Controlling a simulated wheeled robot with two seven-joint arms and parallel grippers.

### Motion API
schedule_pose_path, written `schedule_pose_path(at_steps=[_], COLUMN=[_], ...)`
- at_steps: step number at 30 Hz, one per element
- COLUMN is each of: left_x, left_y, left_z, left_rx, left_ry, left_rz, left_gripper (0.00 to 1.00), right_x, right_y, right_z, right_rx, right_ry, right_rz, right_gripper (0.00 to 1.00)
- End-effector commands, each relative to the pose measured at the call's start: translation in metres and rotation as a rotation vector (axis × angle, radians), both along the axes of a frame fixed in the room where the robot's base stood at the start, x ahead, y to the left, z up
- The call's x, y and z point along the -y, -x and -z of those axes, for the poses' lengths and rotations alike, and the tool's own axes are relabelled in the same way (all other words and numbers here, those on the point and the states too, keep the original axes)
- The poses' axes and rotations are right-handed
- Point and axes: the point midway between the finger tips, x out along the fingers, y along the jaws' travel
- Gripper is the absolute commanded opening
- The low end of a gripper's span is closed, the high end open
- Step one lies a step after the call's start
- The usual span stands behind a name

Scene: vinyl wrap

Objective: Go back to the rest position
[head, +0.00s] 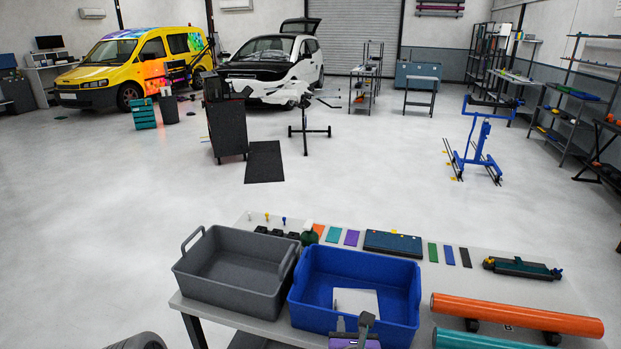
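At the bottom edge, in front of the blue bin (412,290), a dark grey part that looks like my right gripper (366,320) shows. It is small and cut off by the frame, so I cannot tell whether its fingers are apart. A purple piece (355,342) shows beside it; I cannot tell whether it is held or lies in the bin. A white sheet (356,301) lies inside the blue bin. My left gripper is not in view.
A grey bin (232,282) stands left of the blue one on the light worktable (450,275). An orange roll (515,315) and a teal roll (475,341) lie to the right. Colour swatches and a dark blue case (393,243) line the far edge. Open floor lies beyond.

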Motion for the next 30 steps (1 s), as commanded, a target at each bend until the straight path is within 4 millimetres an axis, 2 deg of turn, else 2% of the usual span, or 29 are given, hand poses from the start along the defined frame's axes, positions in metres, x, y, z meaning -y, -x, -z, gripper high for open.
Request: schedule_pose_path(at_steps=[1,11,14,17,21,23,27,30], left_x=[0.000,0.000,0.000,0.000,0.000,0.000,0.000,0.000], left_y=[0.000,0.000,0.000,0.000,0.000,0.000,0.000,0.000], left_z=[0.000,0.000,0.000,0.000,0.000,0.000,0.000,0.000], left_rx=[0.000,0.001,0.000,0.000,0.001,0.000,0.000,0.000], left_ry=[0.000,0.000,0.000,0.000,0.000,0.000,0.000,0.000], left_rz=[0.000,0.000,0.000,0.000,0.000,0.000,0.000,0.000], left_gripper=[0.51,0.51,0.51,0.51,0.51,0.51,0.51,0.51], right_x=[0.001,0.001,0.002,0.003,0.006,0.007,0.009,0.010], right_y=[-0.002,-0.004,0.000,0.008,0.034,0.050,0.094,0.129], right_z=[0.013,0.082,0.112,0.150,0.214,0.240,0.294,0.326], right_rx=[-0.030,-0.179,-0.233,-0.294,-0.355,-0.359,-0.303,-0.199], right_ry=[0.060,0.443,0.589,0.765,1.034,1.135,1.331,1.429], right_rz=[-0.033,-0.319,-0.452,-0.640,-0.995,-1.163,-1.570,-1.850], right_gripper=[0.34,0.34,0.34,0.34,0.34,0.34,0.34,0.34])
